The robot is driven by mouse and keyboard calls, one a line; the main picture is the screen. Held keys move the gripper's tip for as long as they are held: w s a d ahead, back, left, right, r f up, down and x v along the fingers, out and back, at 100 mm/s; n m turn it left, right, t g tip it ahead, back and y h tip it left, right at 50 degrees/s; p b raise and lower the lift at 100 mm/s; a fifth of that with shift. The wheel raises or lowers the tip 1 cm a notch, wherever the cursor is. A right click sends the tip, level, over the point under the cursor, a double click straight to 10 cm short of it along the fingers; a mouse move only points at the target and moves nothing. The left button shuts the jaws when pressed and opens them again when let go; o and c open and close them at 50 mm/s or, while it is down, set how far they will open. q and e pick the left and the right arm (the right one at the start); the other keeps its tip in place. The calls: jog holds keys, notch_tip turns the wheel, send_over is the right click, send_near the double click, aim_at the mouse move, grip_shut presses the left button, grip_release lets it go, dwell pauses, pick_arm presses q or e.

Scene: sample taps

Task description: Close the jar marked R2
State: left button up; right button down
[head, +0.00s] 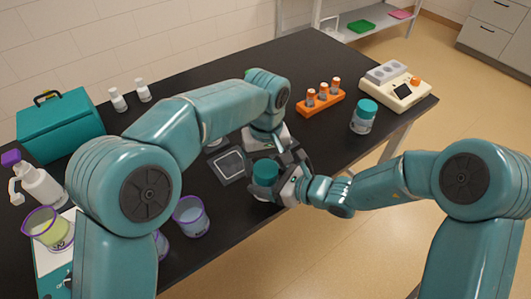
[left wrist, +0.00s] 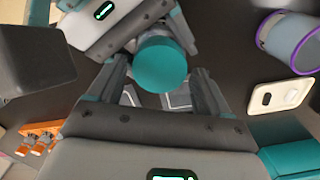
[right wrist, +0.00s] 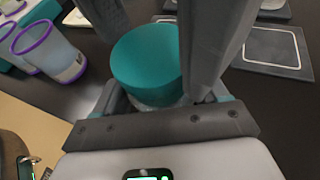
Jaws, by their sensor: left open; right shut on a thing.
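A jar with a teal lid (head: 265,172) is held at the front of the black table; the lid also shows in the left wrist view (left wrist: 160,66) and right wrist view (right wrist: 147,64). My right gripper (head: 275,185) is shut on this jar from the right. The lid sits on top; I cannot tell how tight it is. My left gripper (left wrist: 156,78) is open, with its fingers to either side of the lid, apparently not gripping it. A second teal-lidded jar (head: 362,118) stands at the right. No R2 mark is readable.
Dark square pads (head: 229,164) lie beside the held jar. Purple-rimmed beakers (head: 190,216) stand front left. An orange rack (head: 320,101) with several vials and a cream device (head: 398,87) stand back right. A teal case (head: 60,122) and bottles occupy the left.

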pick_arm(q)
jog(key=shift+f, duration=0.15)
jog(key=c, duration=0.9)
jog(key=o, duration=1.2)
jog(key=shift+c, duration=0.2)
notch_tip(320, 180, up, 4)
jog(key=shift+r, duration=0.25)
jog(key=shift+o, duration=0.7)
